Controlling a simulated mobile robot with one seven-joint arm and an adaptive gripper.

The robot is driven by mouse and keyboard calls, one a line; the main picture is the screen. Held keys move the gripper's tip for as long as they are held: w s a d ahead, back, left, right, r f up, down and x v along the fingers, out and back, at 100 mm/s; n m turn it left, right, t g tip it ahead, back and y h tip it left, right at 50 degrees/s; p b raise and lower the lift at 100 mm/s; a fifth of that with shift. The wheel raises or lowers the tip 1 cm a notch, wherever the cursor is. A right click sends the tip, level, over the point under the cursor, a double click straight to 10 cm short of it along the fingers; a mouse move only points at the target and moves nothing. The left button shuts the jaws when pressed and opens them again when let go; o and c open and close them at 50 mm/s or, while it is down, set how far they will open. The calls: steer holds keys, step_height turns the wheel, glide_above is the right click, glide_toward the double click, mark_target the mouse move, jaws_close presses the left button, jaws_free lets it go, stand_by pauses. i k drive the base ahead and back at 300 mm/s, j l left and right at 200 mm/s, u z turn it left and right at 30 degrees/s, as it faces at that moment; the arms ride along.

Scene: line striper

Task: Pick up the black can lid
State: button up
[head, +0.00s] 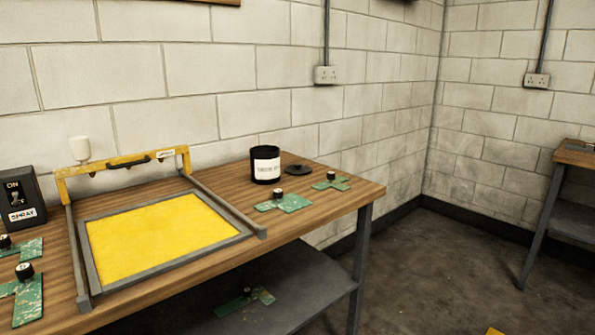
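The black can lid (299,170) lies on the wooden workbench, just right of a black can (265,164) with a white label. It is a flat dark disc with a small raised knob on top. The can stands upright near the wall, and its left side partly overlaps nothing of the lid that I can make out. My gripper is not in view.
The workbench (320,205) also holds green stencils with black knobs (284,202), (331,182). A yellow panel (160,238) in a grey frame has a yellow gantry (122,170) behind it. A spray switch box (18,200) stands far left.

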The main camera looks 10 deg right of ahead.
mark_target(299, 169)
steer(key=i+l+u, duration=0.1)
steer(key=i+l, duration=0.25)
steer(key=l, duration=0.3)
steer(key=i+l+u, duration=0.15)
steer(key=i+l, duration=0.2)
steer(key=l, duration=0.3)
steer(key=i+l+u, duration=0.15)
steer(key=l, duration=0.2)
steer(key=i+l, duration=0.15)
steer(key=l, duration=0.2)
steer(key=i+l+u, duration=0.15)
steer(key=l, duration=0.2)
steer(key=i+l, duration=0.15)
steer(key=l, duration=0.25)
steer(key=i+l+u, duration=0.1)
steer(key=l, duration=0.25)
steer(key=i+l+u, duration=0.1)
steer(key=i+l, duration=0.2)
steer(key=i, duration=0.8)
